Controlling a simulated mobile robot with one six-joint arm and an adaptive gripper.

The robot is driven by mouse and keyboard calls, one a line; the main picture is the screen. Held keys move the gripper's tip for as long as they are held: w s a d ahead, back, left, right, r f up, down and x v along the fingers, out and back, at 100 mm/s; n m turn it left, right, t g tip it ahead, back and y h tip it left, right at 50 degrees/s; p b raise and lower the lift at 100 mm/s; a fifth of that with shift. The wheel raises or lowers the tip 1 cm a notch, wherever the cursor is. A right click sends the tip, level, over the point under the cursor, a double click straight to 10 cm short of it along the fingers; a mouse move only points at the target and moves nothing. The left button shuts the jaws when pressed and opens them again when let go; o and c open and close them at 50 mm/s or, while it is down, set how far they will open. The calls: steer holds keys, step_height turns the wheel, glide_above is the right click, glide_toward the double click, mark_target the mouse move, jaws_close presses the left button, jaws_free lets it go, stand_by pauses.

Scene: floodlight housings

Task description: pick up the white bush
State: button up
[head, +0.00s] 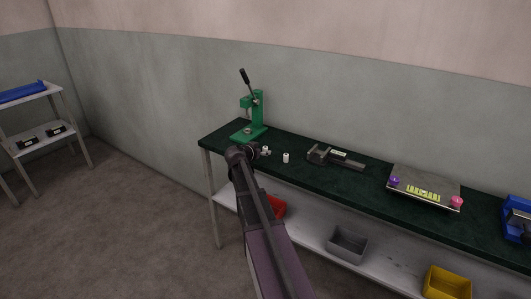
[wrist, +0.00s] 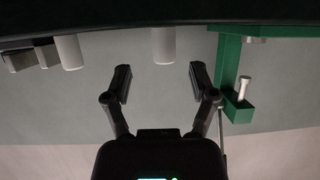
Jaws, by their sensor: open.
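Two small white bushes stand on the dark green bench top. One bush (head: 265,149) is right by my gripper (head: 259,153); the other bush (head: 286,157) stands a little to the right. The wrist view looks upside down, with the bench at the top. There, one bush (wrist: 163,45) lies ahead of the gap between the fingers of my gripper (wrist: 159,83), nearly centred. The other bush (wrist: 68,52) is off to the left. My gripper is open, with nothing between its fingers.
A green press (head: 257,108) stands just behind my gripper; its frame (wrist: 229,75) is close to one finger in the wrist view. A grey vice (head: 325,155) is right of the bushes. A tray (head: 425,184) with purple and pink knobs lies farther right. Bins (head: 348,243) sit below.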

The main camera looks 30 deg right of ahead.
mark_target(264, 150)
steer(key=shift+w+d+f+b, duration=0.7)
steer(key=shift+w+d+f, duration=0.15)
steer(key=shift+d, duration=0.25)
steer(key=shift+w+d+f, duration=0.2)
steer(key=shift+d, duration=0.4)
steer(key=c, duration=0.9)
